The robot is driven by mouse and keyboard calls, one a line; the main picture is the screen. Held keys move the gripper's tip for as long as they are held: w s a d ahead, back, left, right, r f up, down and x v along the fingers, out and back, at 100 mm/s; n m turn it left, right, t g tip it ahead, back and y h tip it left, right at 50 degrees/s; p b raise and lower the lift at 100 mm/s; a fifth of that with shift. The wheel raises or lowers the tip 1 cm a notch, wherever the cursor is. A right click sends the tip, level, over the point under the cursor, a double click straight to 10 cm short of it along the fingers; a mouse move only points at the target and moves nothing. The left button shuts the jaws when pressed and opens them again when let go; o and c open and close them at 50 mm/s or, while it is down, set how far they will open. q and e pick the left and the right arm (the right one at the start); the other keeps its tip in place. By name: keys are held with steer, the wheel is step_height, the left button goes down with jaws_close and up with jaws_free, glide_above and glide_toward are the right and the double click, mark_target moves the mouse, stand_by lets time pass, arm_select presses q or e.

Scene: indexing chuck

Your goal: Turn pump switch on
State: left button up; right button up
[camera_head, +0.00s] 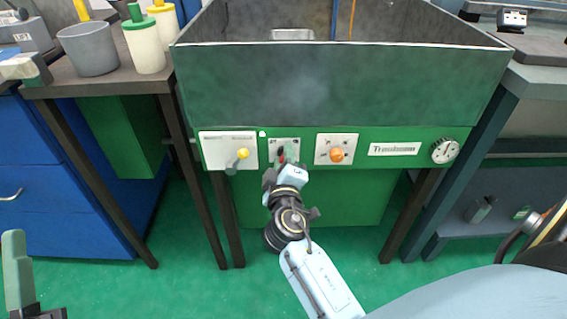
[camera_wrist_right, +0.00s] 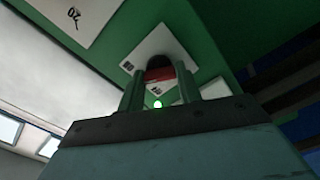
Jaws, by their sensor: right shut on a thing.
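The machine's green front panel carries a row of controls. The middle white plate (camera_head: 284,145) has a small switch with red and dark parts, mostly hidden behind my right gripper (camera_head: 287,160). Its label is too small to read. In the right wrist view the gripper's two green fingers (camera_wrist_right: 160,92) stand either side of the red and black switch (camera_wrist_right: 160,74), shut on it, in front of its white plate (camera_wrist_right: 150,50). My left gripper (camera_head: 20,280) shows only partly at the lower left edge, with one greenish finger visible. Whether it is open cannot be told.
A yellow-knobbed control plate (camera_head: 228,150) is to the left of the middle switch. The grey basin (camera_head: 330,85) stands above. Table legs flank the panel; the green floor in front is clear.

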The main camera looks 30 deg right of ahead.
stand_by(0.5)
steer(key=shift+m, duration=0.3)
steer(key=o, duration=1)
steer(key=v, duration=1.3)
steer(key=shift+s+a, duration=0.1)
steer(key=shift+s, duration=0.15)
